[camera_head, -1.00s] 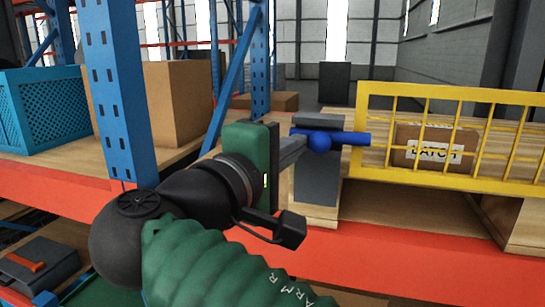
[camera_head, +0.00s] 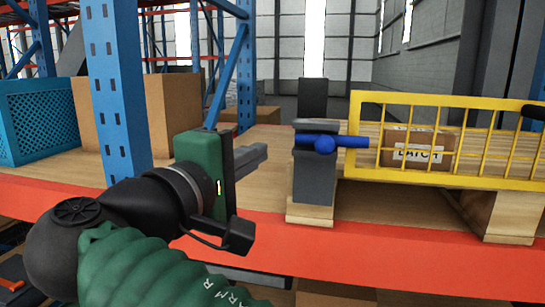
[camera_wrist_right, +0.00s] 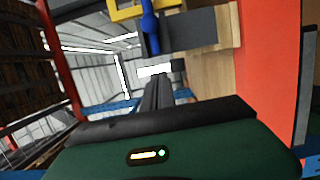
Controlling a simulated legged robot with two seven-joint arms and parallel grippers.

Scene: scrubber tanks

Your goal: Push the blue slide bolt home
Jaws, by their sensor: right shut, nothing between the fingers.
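The blue slide bolt (camera_head: 350,141) lies level on a grey block (camera_head: 314,178), with its round knob at the block's right part. Its right end overlaps the left post of the yellow gate (camera_head: 430,101); I cannot tell how deep it sits. My right gripper (camera_head: 263,151) is shut and empty, left of the block, with a clear gap to the bolt. In the right wrist view the shut fingers (camera_wrist_right: 158,88) point toward the blue bolt (camera_wrist_right: 150,25), which is beyond the tips. My left gripper is not in view.
A cardboard box (camera_head: 416,149) stands behind the gate bars. A blue upright post (camera_head: 113,95) and a blue crate (camera_head: 42,115) are at the left. The orange shelf edge (camera_head: 420,248) runs along the front. Bare wooden shelf lies between gripper and block.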

